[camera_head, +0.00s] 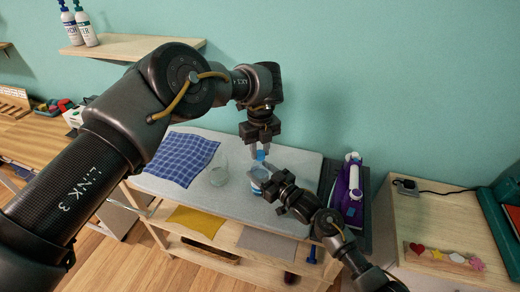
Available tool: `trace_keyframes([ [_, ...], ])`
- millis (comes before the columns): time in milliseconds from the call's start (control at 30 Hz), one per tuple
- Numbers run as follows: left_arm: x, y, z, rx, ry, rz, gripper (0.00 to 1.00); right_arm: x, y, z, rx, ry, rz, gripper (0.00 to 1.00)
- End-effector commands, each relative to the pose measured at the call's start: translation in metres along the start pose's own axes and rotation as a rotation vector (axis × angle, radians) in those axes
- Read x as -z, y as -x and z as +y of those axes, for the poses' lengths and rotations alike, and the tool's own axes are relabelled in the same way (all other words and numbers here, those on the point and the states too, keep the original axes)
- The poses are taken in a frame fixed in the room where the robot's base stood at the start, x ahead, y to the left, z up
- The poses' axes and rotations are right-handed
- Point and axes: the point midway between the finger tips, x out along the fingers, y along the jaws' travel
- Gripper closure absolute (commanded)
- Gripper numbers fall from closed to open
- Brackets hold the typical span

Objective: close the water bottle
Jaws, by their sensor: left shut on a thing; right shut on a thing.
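The water bottle (259,175) is a small clear and blue bottle standing near the middle of the grey-topped table. My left gripper (260,152) points down right above it and is shut on a small blue cap (261,156). The cap is over the bottle's mouth; I cannot tell whether the two touch. My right gripper (267,185) comes in from the lower right and is shut on the bottle's body, hiding part of it.
A blue checked cloth (182,160) lies further left. A purple iron (348,190) stands at the table's right end. A wooden side table (420,215) is at the right. A wall shelf (125,44) is at upper left.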

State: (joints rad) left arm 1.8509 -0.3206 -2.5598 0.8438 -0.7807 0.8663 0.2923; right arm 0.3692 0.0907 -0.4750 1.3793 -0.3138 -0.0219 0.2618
Motion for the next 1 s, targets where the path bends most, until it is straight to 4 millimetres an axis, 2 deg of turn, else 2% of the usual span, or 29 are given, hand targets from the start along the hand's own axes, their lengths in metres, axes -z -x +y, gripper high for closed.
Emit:
trace_keyframes([
  [100, 0.000, 0.000, 0.000, 0.001, 0.000, 0.000, 1.00, 0.000, 0.000, 0.000, 0.000, 0.000, 0.000, 1.00],
  [133, 0.000, 0.000, 0.000, 0.001, 0.000, 0.000, 0.68, 0.000, 0.000, 0.000, 0.000, 0.000, 0.000, 1.00],
  [300, 0.000, 0.000, 0.000, 0.001, 0.000, 0.000, 0.47, 0.000, 0.000, 0.000, 0.000, 0.000, 0.000, 1.00],
  [667, -0.001, 0.006, 0.000, 0.001, 0.000, -0.002, 0.47, 0.000, 0.000, 0.000, 0.000, 0.000, 0.000, 1.00],
  [767, -0.001, 0.019, -0.001, 0.003, -0.001, -0.002, 0.47, 0.000, 0.000, 0.000, 0.000, 0.000, 0.000, 1.00],
  [1000, -0.001, 0.068, -0.001, 0.002, 0.000, -0.003, 0.47, 0.000, 0.000, 0.000, 0.000, 0.000, 0.000, 1.00],
])
